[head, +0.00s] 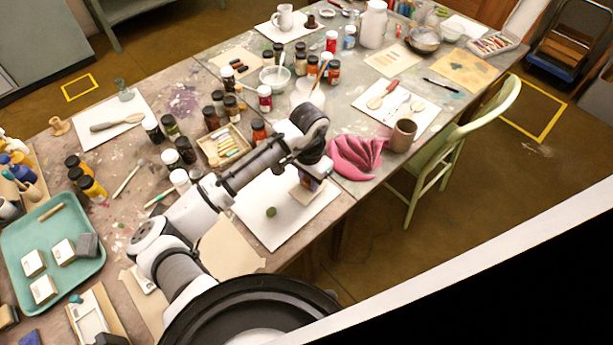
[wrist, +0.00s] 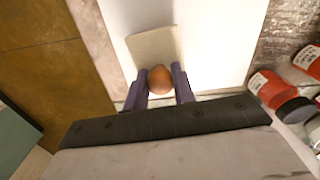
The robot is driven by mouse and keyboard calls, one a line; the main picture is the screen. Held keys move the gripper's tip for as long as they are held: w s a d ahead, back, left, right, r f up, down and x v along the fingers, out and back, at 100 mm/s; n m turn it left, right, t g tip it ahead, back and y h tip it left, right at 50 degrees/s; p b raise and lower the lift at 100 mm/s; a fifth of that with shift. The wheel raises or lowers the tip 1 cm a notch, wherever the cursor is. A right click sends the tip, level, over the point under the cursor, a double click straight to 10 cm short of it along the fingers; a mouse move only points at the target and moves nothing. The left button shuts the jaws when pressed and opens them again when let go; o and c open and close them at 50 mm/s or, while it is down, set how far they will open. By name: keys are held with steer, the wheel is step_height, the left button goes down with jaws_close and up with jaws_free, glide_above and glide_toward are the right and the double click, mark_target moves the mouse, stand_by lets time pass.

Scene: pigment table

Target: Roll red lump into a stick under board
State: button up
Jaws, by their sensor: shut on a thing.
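My gripper (wrist: 159,88) is shut on a round orange-brown knob (wrist: 159,79), with one purple finger on each side. A pale beige board (wrist: 152,44) shows just beyond the knob, over a white sheet; the knob appears to be its handle. In the head view my gripper (head: 308,184) points down over the right part of the white sheet (head: 290,228), close to its surface. I cannot see a red lump in either view; the space under the board is hidden. A small dark green lump (head: 270,211) lies on the sheet, left of my gripper.
A folded pink cloth (head: 357,158) and a brown cup (head: 403,136) lie to the right. Several jars, a wooden box (head: 224,145) of sticks and a white pot (head: 307,94) stand behind. A green tray (head: 58,252) is at the left. A green chair (head: 455,135) stands beside the table.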

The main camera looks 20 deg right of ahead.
steer(key=shift+s+d, duration=0.2)
steer(key=shift+s, duration=0.35)
steer(key=shift+w+a+f, duration=0.1)
steer(key=shift+w+a, duration=0.2)
steer(key=shift+w, duration=0.6)
steer(key=shift+w+a+r, duration=0.1)
steer(key=shift+w+a, duration=0.2)
steer(key=shift+w, duration=0.55)
steer(key=shift+w+a+f, duration=0.1)
steer(key=shift+w+a, duration=0.2)
steer(key=shift+w, duration=0.6)
steer(key=shift+s+d, duration=0.3)
steer(key=shift+s, duration=0.6)
steer(key=shift+s+d, duration=0.3)
steer(key=shift+s, duration=0.55)
steer(key=shift+s+d, duration=0.3)
steer(key=shift+s, duration=0.6)
steer(key=shift+w+a, duration=0.25)
steer(key=shift+w, duration=0.45)
steer(key=shift+w+a, duration=0.2)
steer(key=shift+w, duration=0.45)
step_height(320, 180, up, 8)
